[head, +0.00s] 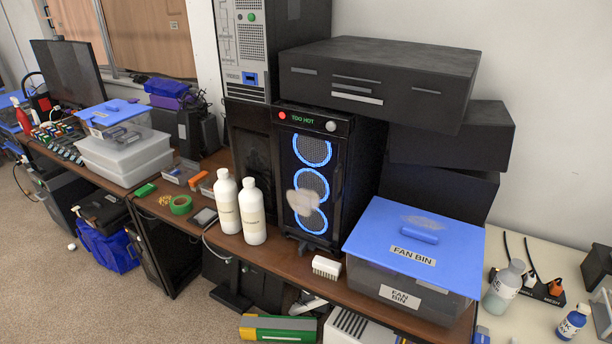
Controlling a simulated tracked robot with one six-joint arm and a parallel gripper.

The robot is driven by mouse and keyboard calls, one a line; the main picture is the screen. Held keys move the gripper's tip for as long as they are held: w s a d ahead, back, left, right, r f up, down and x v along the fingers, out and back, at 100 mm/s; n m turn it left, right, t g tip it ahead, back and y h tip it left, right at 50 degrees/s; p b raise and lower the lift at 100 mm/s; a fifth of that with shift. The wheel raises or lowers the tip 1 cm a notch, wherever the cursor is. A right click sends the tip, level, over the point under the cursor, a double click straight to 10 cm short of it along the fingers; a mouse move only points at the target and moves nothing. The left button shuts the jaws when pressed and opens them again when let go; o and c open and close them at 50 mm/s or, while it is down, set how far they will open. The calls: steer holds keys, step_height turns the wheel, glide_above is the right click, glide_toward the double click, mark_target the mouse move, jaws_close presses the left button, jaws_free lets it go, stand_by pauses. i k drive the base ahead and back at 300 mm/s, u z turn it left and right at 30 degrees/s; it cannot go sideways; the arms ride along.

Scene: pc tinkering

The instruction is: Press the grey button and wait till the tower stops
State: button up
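A black computer tower (344,175) stands upright on the brown desk, near the middle of the head view. Its front has several fans ringed in blue light (311,186). A green display at its top reads "TOO HOT" (303,119). A red button (282,115) is left of the display, and a round grey button (331,125) is right of it. A pale grey, fluffy-looking patch (303,202) covers part of the lower fans. One still view does not show whether the fans turn. My gripper is not in view.
Two white bottles (253,213) stand front left of the tower. A white brush (326,266) lies before it. A blue-lidded box marked "FAN BIN" (420,278) is at right. A large black case (390,75) overhangs above right. A pale tower (240,45) stands behind.

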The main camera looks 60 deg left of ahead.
mark_target(331, 125)
steer(key=u, duration=2.05)
steer(key=i, duration=1)
steer(key=u, duration=0.05)
